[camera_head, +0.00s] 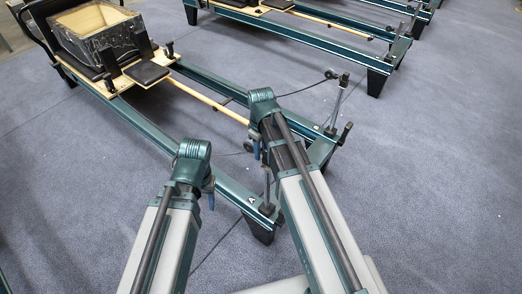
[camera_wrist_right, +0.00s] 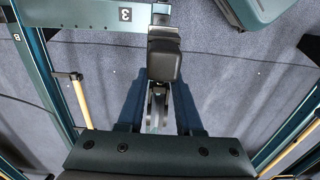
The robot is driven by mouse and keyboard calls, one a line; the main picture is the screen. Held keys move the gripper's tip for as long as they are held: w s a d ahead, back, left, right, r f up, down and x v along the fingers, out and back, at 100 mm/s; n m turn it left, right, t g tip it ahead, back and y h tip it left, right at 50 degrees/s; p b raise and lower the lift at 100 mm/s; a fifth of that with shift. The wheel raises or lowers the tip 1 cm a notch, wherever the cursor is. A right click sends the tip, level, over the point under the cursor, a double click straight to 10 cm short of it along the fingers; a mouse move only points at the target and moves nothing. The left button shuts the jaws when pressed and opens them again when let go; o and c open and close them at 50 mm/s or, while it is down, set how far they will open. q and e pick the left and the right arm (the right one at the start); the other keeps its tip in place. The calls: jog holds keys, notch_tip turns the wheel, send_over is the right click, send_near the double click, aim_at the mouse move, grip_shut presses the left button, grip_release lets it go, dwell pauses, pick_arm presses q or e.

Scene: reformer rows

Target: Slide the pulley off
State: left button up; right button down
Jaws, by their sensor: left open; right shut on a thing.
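A reformer's end frame (camera_head: 320,150) is in front of me, with a metal post at each side. The near post (camera_head: 267,188) is partly hidden behind my right arm. My right gripper (camera_head: 257,150) is at the upper part of this near post. In the right wrist view its two blue fingers (camera_wrist_right: 159,108) are shut on the dark pulley (camera_wrist_right: 158,92), behind a black block (camera_wrist_right: 164,62). The far post (camera_head: 337,108) bears another small round pulley (camera_head: 331,74). My left gripper (camera_head: 211,196) is open, left of the near post, and mostly hidden by its wrist.
The reformer's carriage carries a plastic-wrapped wooden box (camera_head: 95,30) at the upper left. A wooden pole (camera_head: 208,101) lies along the frame. Thin cables run to the posts. Another reformer (camera_head: 320,35) stands behind. The carpet (camera_head: 430,180) to the right is clear.

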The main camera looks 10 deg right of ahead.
pick_arm(q)
jog(key=shift+r+p, duration=1.5)
jog(key=shift+r, duration=0.25)
pick_arm(e)
jog(key=shift+r, duration=1.75)
pick_arm(q)
jog(key=shift+c, duration=0.2)
